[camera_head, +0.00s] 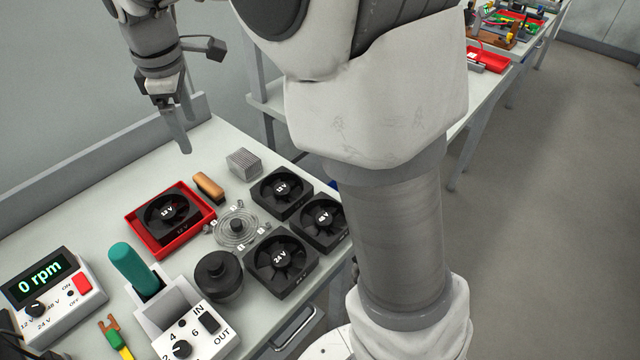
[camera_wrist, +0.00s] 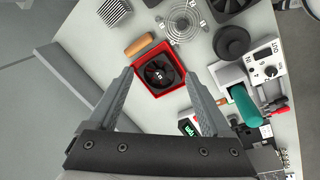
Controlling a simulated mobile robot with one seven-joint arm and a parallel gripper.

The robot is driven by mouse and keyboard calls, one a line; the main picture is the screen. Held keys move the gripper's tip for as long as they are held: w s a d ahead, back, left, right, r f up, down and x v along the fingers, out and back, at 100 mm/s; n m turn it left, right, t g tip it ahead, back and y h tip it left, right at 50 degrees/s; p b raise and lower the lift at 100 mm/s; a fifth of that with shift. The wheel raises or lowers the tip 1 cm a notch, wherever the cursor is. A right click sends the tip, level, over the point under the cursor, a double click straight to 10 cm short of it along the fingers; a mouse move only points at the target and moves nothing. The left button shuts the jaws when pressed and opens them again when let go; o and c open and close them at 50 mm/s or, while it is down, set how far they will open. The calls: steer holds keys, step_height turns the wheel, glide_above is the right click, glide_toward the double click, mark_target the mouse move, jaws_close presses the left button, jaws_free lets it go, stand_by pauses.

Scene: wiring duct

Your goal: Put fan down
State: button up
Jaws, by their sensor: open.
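A black square fan (camera_head: 172,215) sits in a shallow red tray (camera_head: 133,219) on the bench; its label appears to read 12 V. In the wrist view the fan (camera_wrist: 160,72) lies flat within the red tray (camera_wrist: 139,86). My gripper (camera_head: 181,135) is above the far part of the bench, up and apart from the fan. In the wrist view my gripper (camera_wrist: 158,80) has its two fingers spread wide with nothing between them.
Black fans (camera_head: 281,258) stand right of a round wire guard (camera_head: 236,228). A wood-handled brush (camera_head: 208,187) and finned heatsink (camera_head: 243,163) lie behind. A 0 rpm display box (camera_head: 60,288), green handle (camera_head: 133,268), black round knob (camera_head: 218,274) and switch box (camera_head: 200,335) crowd the front.

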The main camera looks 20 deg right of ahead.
steer(key=s+d+r+m+t, duration=0.1)
steer(key=s+d+r+m, duration=0.1)
steer(key=s+d+m, duration=0.4)
steer(key=s+d+r+m+t, duration=0.1)
steer(key=s+d+r+m, duration=0.15)
steer(key=s+d, duration=0.4)
steer(key=s+d+f+m+t, duration=0.1)
steer(key=s+d+f+m, duration=0.1)
steer(key=s+m, duration=0.4)
steer(key=s+f, duration=0.1)
steer(key=s, duration=0.4)
steer(key=shift+s+d+f, duration=0.2)
steer(key=shift+s+d, duration=0.05)
steer(key=shift+m, duration=0.25)
